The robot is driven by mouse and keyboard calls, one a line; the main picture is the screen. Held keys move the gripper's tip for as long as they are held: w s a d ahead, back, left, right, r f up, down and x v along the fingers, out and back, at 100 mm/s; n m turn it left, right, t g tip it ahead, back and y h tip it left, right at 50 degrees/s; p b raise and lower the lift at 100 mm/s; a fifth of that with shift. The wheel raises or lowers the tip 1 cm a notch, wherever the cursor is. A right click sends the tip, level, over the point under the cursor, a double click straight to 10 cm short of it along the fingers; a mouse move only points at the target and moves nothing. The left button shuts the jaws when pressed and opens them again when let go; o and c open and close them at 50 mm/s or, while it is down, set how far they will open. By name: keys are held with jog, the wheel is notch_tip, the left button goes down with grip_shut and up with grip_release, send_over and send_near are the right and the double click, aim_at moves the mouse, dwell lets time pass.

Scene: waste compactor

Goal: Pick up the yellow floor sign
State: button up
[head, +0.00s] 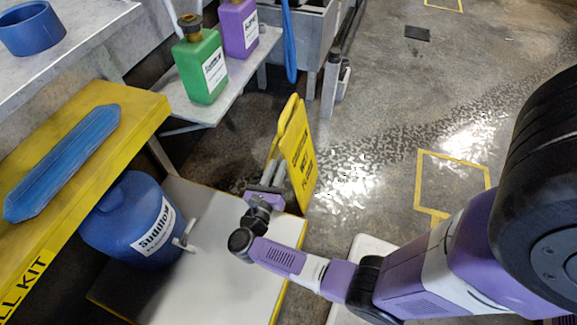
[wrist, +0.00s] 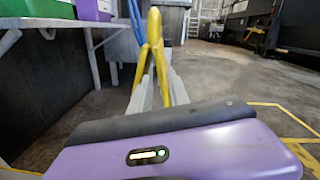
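The yellow floor sign (head: 299,150) stands upright and folded on the floor, with black lettering on the face that shows in the head view. In the wrist view the sign (wrist: 155,30) is seen edge-on, straight ahead of my gripper. My gripper (head: 275,170) is at the sign's left edge, low down. Its two grey fingers are slightly apart, and in the wrist view yellow shows between the fingers (wrist: 159,85). I cannot tell whether either finger touches the sign.
A white-topped platform (head: 220,230) lies under my gripper, with a blue jug (head: 128,222) on it. A yellow shelf (head: 130,105) is at the left. A grey shelf (head: 248,68) holds green (head: 200,68) and purple (head: 239,28) bottles. The floor to the right is mostly clear.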

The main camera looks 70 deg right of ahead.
aim_at(291, 140)
jog(key=shift+m+g, duration=0.5)
jog(key=shift+m, duration=0.1)
jog(key=d+b, duration=0.1)
jog(key=d, duration=0.3)
jog(key=d+b, duration=0.1)
jog(key=d, duration=0.3)
jog(key=d+f+b, duration=0.1)
jog(key=d, duration=0.3)
jog(key=shift+w+d+f, duration=0.1)
jog(key=shift+w+d, duration=0.1)
jog(key=shift+w, duration=0.2)
jog(key=shift+d, duration=0.1)
grip_shut()
jog(key=shift+w, duration=0.1)
dwell(0.4)
